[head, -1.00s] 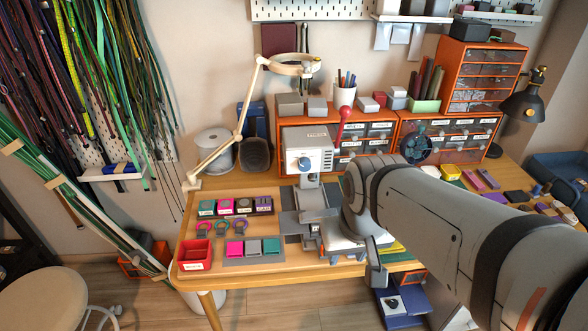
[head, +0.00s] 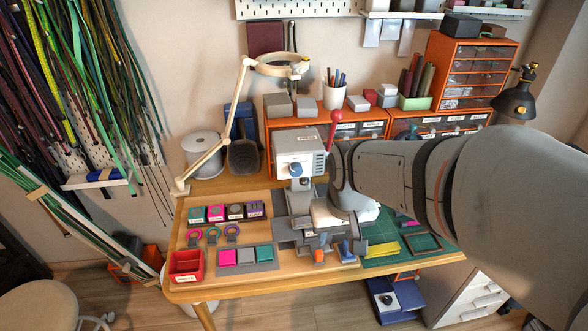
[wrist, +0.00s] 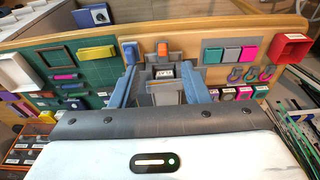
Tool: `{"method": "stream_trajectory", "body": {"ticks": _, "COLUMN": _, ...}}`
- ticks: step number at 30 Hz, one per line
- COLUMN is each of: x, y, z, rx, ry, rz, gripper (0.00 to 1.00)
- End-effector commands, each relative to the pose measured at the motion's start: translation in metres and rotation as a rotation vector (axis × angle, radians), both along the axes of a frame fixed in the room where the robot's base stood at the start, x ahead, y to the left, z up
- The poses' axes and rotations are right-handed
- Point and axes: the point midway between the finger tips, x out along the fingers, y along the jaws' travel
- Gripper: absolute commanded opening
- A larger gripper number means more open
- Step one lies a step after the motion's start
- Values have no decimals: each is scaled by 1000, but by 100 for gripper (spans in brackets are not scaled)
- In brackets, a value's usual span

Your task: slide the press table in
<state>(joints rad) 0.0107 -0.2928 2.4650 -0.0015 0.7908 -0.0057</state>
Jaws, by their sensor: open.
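The press (head: 300,155), a light grey box with a blue dial and a red-knobbed lever, stands at the back middle of the wooden table. The press table, a grey sliding part (head: 299,224), lies in front of and below it, partly hidden by my arm. It shows in the wrist view (wrist: 164,90) between my fingers, with a small white label and an orange tab (wrist: 162,48) at its front. My gripper (head: 332,238) is open, its two blue-grey fingers spread on either side of that part. I cannot tell whether they touch it.
Left of the press are small labelled boxes (head: 228,211), coloured rings, a grey pad (head: 262,262) with coloured squares, and a red bin (head: 186,266). A green mat (head: 385,258) lies right. A magnifier lamp (head: 212,148) and orange drawers (head: 375,124) stand behind.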

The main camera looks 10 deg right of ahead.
Motion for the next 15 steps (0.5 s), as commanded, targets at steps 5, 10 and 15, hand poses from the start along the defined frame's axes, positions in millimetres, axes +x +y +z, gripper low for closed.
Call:
{"method": "stream_trajectory", "body": {"ticks": 5, "x": 31, "y": 1, "z": -12, "rx": 1, "ry": 47, "rz": 1, "gripper": 42}}
{"method": "stream_trajectory", "body": {"ticks": 10, "x": 56, "y": 1, "z": -34, "rx": 1, "ry": 83, "rz": 1, "gripper": 42}}
{"method": "stream_trajectory", "body": {"ticks": 15, "x": 76, "y": 1, "z": -60, "rx": 2, "ry": 119, "rz": 1, "gripper": 42}}
